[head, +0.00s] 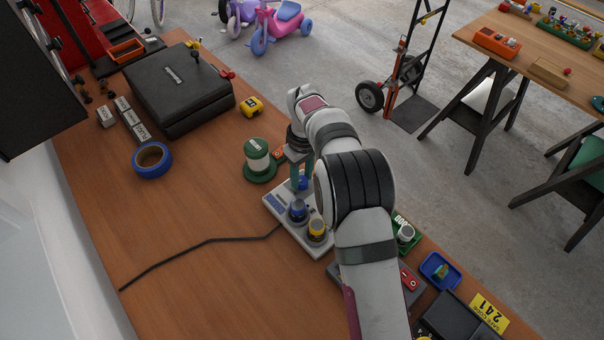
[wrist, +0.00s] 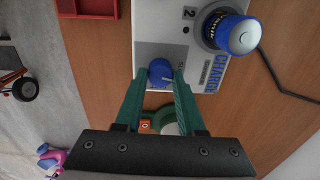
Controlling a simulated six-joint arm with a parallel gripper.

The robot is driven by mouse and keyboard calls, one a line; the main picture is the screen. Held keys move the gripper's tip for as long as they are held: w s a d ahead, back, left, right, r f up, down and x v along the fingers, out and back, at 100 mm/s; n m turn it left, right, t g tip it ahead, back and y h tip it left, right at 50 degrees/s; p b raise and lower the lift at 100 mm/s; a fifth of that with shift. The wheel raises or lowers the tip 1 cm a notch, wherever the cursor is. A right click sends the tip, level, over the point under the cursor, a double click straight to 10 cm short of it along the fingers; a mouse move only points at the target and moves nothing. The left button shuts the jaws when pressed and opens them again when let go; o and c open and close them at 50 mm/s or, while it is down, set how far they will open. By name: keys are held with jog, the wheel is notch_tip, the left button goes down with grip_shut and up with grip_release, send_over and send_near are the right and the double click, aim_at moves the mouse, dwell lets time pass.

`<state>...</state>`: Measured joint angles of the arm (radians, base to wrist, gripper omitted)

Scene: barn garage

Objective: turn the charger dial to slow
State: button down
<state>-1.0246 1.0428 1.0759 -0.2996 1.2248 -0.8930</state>
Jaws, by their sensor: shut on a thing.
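The charger (head: 322,249) is a pale grey panel on the wooden workbench, with several knobs in a row and a dark cord. My gripper (head: 301,184) points down at its far end, and its green fingers are shut on a small blue dial (head: 304,181). In the wrist view my gripper (wrist: 160,82) has one finger on each side of the blue dial (wrist: 160,69). A pale line shows on that dial; the slow mark cannot be read. The word CHARGE (wrist: 209,76) is printed beside it.
The cord (head: 205,242) crosses otherwise clear bench at the front left.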

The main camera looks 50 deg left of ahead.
aim_at(303, 177)
jog(key=shift+n, duration=1.1)
jog(key=c, duration=0.5)
grip_release()
jog(key=r, duration=1.5)
jog(key=shift+w+r, duration=0.3)
jog(key=shift+r, duration=0.1)
